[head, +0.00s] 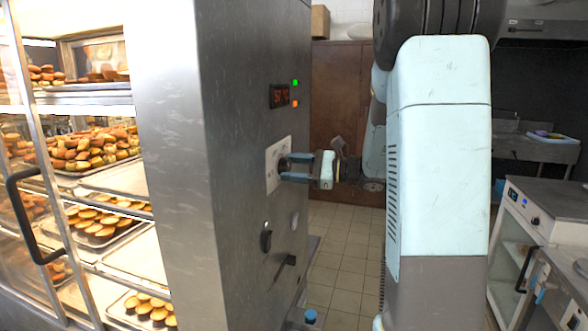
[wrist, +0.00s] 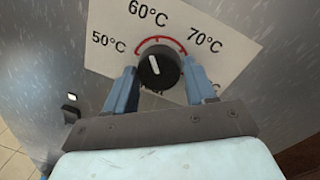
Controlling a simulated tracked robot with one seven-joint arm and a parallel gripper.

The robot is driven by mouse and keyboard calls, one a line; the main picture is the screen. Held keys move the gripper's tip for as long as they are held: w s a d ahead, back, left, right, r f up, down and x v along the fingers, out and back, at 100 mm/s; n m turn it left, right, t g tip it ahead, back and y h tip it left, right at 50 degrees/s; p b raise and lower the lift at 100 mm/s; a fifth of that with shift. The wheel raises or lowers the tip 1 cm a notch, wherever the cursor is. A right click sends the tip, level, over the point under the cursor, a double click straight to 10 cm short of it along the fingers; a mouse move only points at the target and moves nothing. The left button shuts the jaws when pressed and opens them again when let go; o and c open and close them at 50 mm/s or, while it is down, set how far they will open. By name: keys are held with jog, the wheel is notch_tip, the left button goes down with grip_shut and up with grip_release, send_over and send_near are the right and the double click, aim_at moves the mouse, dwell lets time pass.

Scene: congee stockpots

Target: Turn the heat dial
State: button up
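The heat dial is a round black knob with a white pointer line, on a pale plate on the steel cabinet's side. In the wrist view the dial (wrist: 158,67) sits under a red arc with 50°C, 60°C and 70°C marks. Its pointer aims up and slightly left, near 60°C. My gripper (wrist: 158,78) has one blue finger on each side of the dial, with narrow gaps visible, so it looks open around it. In the head view my gripper (head: 297,167) reaches the plate (head: 273,166) from the right, and the fingers partly hide the dial.
A small display (head: 280,95) with green and orange lights is above the dial. A black knob (head: 266,237) and a dark handle (head: 285,261) are below it. Glass shelves of baked goods (head: 95,150) stand left. Tiled floor (head: 338,250) is clear between cabinet and right-hand counter.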

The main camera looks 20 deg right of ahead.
jog(key=c, duration=0.6)
jog(key=shift+m, duration=1.3)
jog(key=o, duration=1)
jog(key=shift+o, duration=0.2)
jog(key=v, duration=1.3)
jog(key=shift+s+d+f, duration=0.2)
jog(key=shift+d+f, duration=0.1)
jog(key=shift+d, duration=0.05)
